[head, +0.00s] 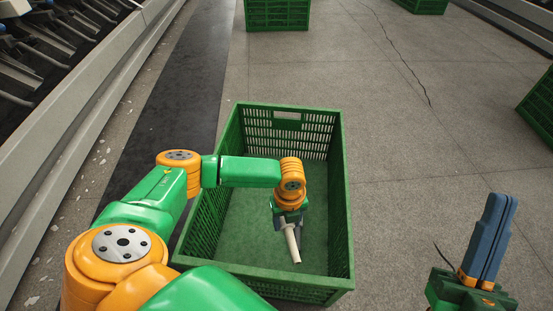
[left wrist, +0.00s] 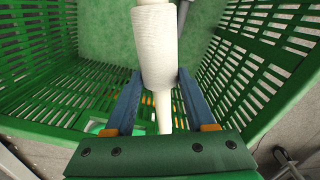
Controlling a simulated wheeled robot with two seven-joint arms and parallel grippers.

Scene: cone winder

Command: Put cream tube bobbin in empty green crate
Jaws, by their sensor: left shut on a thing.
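A cream tube bobbin (head: 292,244) is in my left gripper (head: 288,222), inside the outline of the empty green crate (head: 349,215). In the left wrist view, the blue fingers of my left gripper (left wrist: 158,85) are shut on the bobbin (left wrist: 155,45). Its thick wound part points away from me and its thin tube end lies between the fingers. The crate's slatted walls (left wrist: 35,85) surround it, with the bare green floor beyond. I cannot tell whether the bobbin touches the floor. My right gripper (head: 490,235) is outside the crate at lower right, its blue fingers together and empty.
More green crates stand at the top middle (head: 277,15), top right (head: 420,5) and right edge (head: 540,105). A machine (head: 50,45) with a grey ledge runs along the left, beside a dark floor strip (head: 185,85).

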